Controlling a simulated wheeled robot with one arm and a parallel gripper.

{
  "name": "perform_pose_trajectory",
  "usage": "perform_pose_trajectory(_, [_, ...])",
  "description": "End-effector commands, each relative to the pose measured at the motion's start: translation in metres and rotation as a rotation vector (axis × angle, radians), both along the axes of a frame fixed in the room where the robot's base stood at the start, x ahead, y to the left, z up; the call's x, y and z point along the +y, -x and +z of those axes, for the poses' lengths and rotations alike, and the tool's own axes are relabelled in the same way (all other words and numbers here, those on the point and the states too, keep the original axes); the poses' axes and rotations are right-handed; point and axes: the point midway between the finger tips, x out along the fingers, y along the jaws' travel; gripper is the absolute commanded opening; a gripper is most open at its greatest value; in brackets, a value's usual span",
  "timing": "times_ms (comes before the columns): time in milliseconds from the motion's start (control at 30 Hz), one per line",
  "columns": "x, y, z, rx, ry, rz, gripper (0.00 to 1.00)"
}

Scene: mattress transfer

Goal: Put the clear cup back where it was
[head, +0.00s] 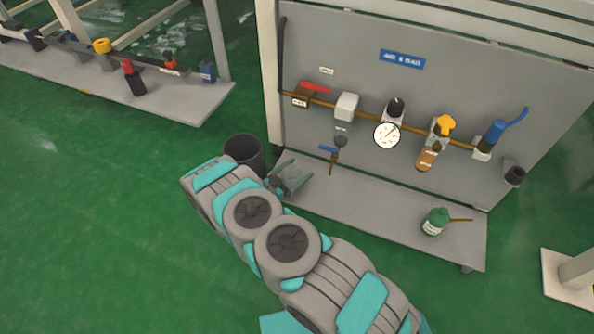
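My gripper (290,176) is at the left end of the grey shelf, beneath the panel. Its two greenish fingers stand apart. A faint pale, rounded shape shows between them; it may be the clear cup, but it is too small and see-through to be sure, and I cannot tell whether the fingers touch it. No other clear cup stands out in the head view.
A dark bin (243,153) stands on the green floor just left of my gripper. The upright panel (330,45) carries a gauge (387,134) and valves.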

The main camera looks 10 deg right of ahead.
Motion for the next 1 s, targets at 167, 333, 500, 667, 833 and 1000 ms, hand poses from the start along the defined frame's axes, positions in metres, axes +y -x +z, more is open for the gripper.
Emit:
perform_pose_trajectory(167, [0.0,0.0,0.0,0.0,0.0,0.0,1.0])
perform_pose_trajectory(333, [0.006,0.003,0.003,0.0,0.0,0.002,1.0])
perform_pose_trajectory(500, [0.033,0.018,0.003,0.0,0.0,0.005,1.0])
perform_pose_trajectory(667, [0.062,0.036,0.003,0.0,-0.001,0.004,1.0])
perform_pose_trajectory(833, [0.087,0.051,0.003,-0.001,-0.002,0.003,1.0])
perform_pose_trajectory(1000, [0.1,0.06,0.003,-0.001,-0.001,0.002,1.0])
